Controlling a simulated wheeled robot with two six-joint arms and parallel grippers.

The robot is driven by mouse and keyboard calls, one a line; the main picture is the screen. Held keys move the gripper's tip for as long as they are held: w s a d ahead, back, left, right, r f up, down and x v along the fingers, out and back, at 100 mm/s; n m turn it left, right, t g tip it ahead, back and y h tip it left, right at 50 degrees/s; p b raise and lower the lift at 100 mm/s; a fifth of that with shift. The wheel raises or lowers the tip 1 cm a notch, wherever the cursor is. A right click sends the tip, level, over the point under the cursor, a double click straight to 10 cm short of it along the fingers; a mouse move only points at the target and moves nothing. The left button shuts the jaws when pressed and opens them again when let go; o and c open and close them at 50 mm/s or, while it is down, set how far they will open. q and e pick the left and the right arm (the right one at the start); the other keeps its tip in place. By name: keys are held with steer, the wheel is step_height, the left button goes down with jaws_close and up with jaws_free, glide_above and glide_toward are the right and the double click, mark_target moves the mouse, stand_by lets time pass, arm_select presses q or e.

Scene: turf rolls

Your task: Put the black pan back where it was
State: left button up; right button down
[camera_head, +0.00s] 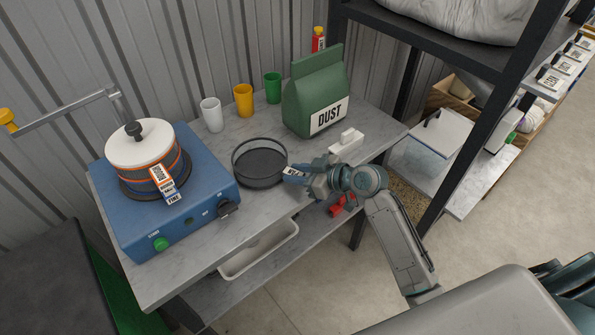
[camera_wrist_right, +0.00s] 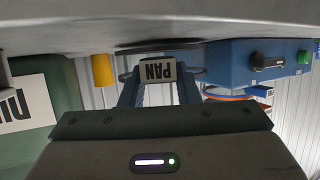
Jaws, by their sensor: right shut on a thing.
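The black pan (camera_head: 259,166) is round and shallow, with a dark mesh-like bottom, at the middle of the grey worktop (camera_head: 215,248). My right gripper (camera_head: 303,176) is shut on the pan's handle, right of the pan. In the upside-down right wrist view, the fingers (camera_wrist_right: 158,90) close around the handle's "PAN" tag (camera_wrist_right: 158,71). A dark ellipse, the pan's base or its shadow, lies close to the worktop there. I cannot tell whether the pan touches the worktop. My left gripper is not in view.
A blue device (camera_head: 137,217) with a white-lidded stack (camera_head: 140,145) stands left of the pan. White, yellow and green cups line the back. A green "DUST" bag (camera_head: 313,95) and a white block (camera_head: 346,142) stand right. A white tray (camera_head: 258,250) is below the worktop.

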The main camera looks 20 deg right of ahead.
steer(key=shift+f, duration=0.25)
steer(key=shift+f, duration=0.25)
steer(key=c, duration=1.1)
jaws_free()
steer(key=shift+r, duration=0.1)
